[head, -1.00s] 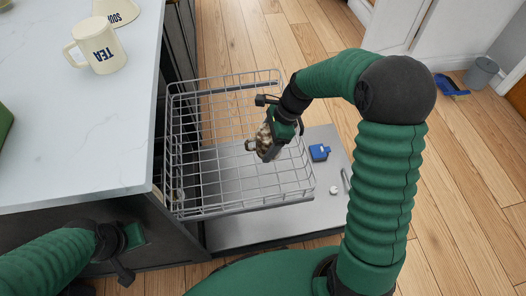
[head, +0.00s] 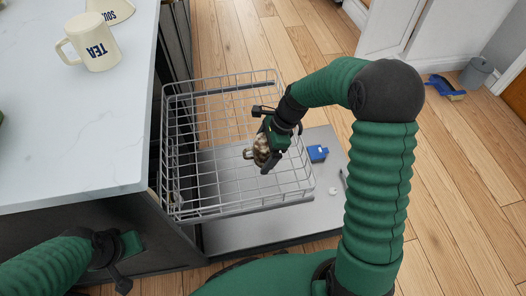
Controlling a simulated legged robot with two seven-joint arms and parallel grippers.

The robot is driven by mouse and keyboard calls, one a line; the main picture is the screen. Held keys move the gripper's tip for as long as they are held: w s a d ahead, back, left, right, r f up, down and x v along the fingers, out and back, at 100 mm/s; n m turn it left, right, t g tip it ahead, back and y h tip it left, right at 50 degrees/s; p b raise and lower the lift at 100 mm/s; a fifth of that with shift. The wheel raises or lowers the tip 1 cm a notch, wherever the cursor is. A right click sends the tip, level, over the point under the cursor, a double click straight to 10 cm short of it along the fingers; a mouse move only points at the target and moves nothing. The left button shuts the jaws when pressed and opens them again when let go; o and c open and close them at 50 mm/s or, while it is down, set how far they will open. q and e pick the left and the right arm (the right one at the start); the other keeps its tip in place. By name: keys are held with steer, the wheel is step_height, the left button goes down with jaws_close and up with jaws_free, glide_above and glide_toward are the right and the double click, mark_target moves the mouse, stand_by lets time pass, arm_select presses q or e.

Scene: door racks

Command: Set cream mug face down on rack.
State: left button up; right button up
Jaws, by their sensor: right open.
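A cream mug (head: 96,46) marked TEA stands on the pale counter at the upper left, with its handle to the left. A second cream vessel (head: 110,10) with lettering is behind it, cut off by the frame edge. The wire rack (head: 222,209) is pulled out to the right of the counter. My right gripper (head: 263,143) is open over the right part of the rack, at a brown speckled mug (head: 260,151). The gripper partly hides this mug, and I cannot tell if they touch. My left gripper (head: 122,263) is low at the left, away from the mugs; its jaws are unclear.
The counter (head: 60,140) has free room in front of the mugs. The open grey door (head: 240,236) lies below the rack, with a blue item (head: 317,153) on it. A grey bin (head: 478,72) and blue dustpan (head: 445,88) are on the wooden floor.

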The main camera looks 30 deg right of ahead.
steer(key=p+v, duration=0.5)
steer(key=v, duration=0.6)
steer(key=shift+d+r, duration=0.15)
steer(key=shift+r, duration=0.2)
steer(key=shift+s+r, duration=0.1)
steer(key=shift+r, duration=0.05)
steer(key=s+a+f+n+h, duration=0.1)
steer(key=s+a+n, duration=0.1)
steer(key=s+n, duration=0.2)
steer(key=s+a+f+n+t+h, duration=0.1)
steer(key=s+n, duration=0.3)
steer(key=n, duration=0.6)
steer(key=s+a+f+n+h, duration=0.1)
steer(key=s+a+n+h, duration=0.1)
steer(key=s+a+n, duration=0.2)
steer(key=n, duration=0.3)
steer(key=shift+d, duration=0.1)
